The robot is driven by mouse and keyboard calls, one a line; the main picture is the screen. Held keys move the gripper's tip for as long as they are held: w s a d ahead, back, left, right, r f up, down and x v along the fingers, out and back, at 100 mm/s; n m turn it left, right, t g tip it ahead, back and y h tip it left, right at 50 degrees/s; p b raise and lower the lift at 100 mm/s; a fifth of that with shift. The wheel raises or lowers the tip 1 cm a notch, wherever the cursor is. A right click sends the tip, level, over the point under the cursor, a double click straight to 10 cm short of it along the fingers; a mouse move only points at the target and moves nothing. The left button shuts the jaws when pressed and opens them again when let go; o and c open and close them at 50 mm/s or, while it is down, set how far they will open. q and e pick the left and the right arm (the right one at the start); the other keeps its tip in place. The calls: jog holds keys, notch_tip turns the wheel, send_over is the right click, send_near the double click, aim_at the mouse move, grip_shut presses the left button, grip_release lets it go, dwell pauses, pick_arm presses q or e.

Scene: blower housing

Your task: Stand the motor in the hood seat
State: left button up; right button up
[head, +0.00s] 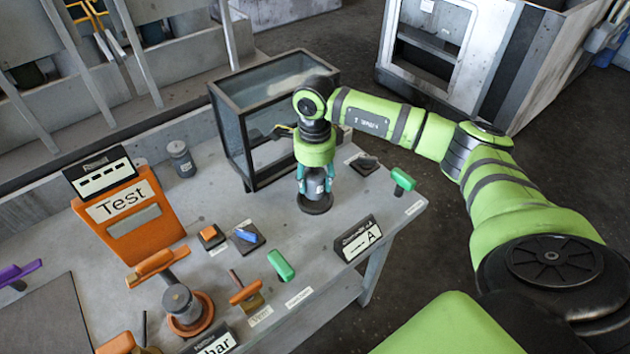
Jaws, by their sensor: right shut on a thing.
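My right gripper (316,186) points down at the front right of the glass hood (282,95), shut on a grey cylindrical motor (314,188). The motor is upright, with teal fingers on both sides of it. A dark round seat (316,205) lies directly under the motor on the table. I cannot tell whether the motor's bottom rests fully in it. Another grey cylinder (181,159) stands at the back, left of the hood. My left gripper is not in view.
A purple handle (18,272) is at the far left.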

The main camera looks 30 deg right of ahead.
jog(key=shift+f, duration=1.2)
jog(key=o, duration=1.5)
jog(key=shift+c, duration=0.2)
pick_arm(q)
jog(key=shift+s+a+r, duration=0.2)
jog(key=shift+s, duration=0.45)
pick_arm(e)
jog(key=shift+r, duration=0.45)
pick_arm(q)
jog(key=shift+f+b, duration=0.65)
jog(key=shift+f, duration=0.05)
pick_arm(e)
notch_tip(320, 180, up, 7)
jog(key=shift+f, duration=0.1)
